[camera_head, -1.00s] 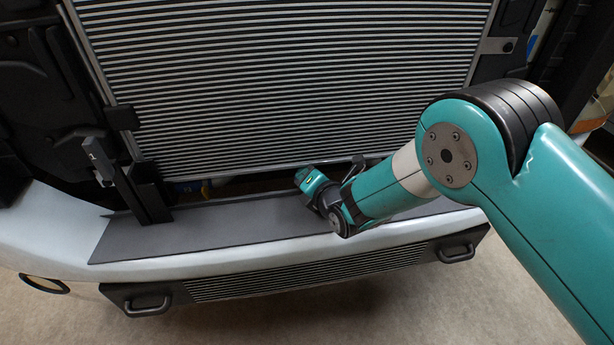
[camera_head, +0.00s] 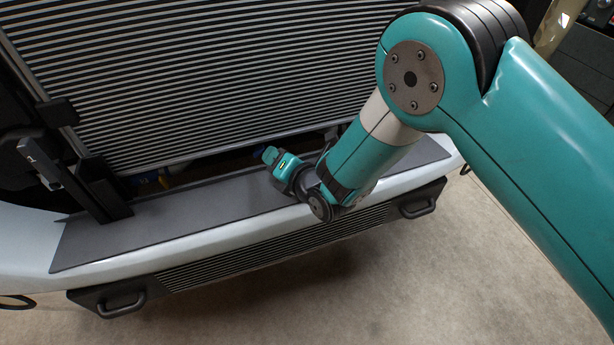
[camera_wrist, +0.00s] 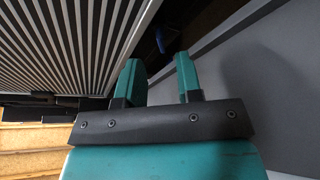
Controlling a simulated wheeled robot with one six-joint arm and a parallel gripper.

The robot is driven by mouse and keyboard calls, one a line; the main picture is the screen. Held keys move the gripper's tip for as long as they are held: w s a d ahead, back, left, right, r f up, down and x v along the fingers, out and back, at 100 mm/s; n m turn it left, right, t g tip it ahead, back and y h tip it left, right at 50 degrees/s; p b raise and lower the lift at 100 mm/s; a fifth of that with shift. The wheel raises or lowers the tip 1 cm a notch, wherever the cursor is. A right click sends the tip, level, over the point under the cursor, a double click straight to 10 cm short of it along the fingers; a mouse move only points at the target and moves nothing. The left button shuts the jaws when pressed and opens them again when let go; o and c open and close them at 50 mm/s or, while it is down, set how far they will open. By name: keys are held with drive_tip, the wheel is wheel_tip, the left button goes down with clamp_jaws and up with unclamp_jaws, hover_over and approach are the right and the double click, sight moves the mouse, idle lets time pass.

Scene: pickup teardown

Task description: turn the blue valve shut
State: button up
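My gripper (camera_head: 272,157) is over the dark grey panel at the front of the truck, close to the gap under the radiator. In the wrist view its two teal fingers (camera_wrist: 158,68) are apart with nothing between them. A small dark blue part (camera_wrist: 160,41) shows in the dark gap beyond the fingertips. It may be the blue valve, but its shape and handle position are too dark to tell. In the head view, small blue and yellow bits (camera_head: 150,178) show in the gap left of my gripper; I cannot tell what they are.
The striped radiator (camera_head: 190,75) stands behind the gap. The dark panel (camera_head: 180,215) lies along the white bumper (camera_head: 30,258). A black upright post (camera_head: 95,190) with a grey latch stands at the left. Open floor (camera_head: 400,290) lies in front.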

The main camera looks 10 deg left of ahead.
drive_tip(key=b+v, duration=0.2)
drive_tip(key=v, duration=0.3)
drive_tip(key=b+v, duration=0.3)
drive_tip(key=v, duration=0.2)
drive_tip(key=shift+d+f+b, duration=0.2)
drive_tip(key=shift+b, duration=0.15)
drive_tip(key=shift+s+d+r+b, duration=0.45)
drive_tip(key=shift+s+d+b, duration=0.1)
drive_tip(key=shift+s, duration=0.05)
